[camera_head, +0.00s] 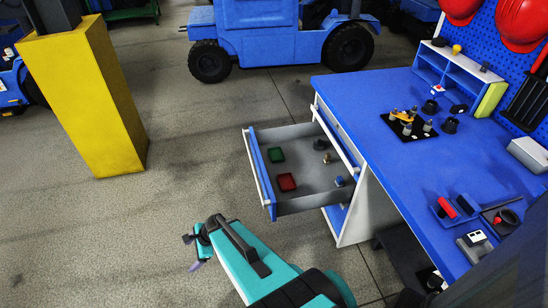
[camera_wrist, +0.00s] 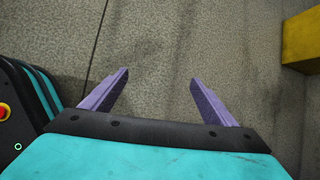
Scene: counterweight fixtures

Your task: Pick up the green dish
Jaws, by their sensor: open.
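The green dish (camera_head: 276,155) is a small square dish lying in the open drawer (camera_head: 258,170), near its front-left corner. A red dish (camera_head: 287,182) of similar shape lies close to it in the same drawer. My gripper (camera_head: 193,253) is to the left of the drawer and apart from it, over the floor. In the wrist view my gripper (camera_wrist: 158,95) shows two purple fingers spread wide with nothing between them, only floor beyond. The green dish is not in the wrist view.
The drawer also holds a few small metal and blue parts at its right side. The blue workbench (camera_head: 390,140) carries tools and small parts. A yellow pillar (camera_head: 85,95) stands at left; a blue vehicle (camera_head: 270,30) is behind. The floor between pillar and drawer is clear.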

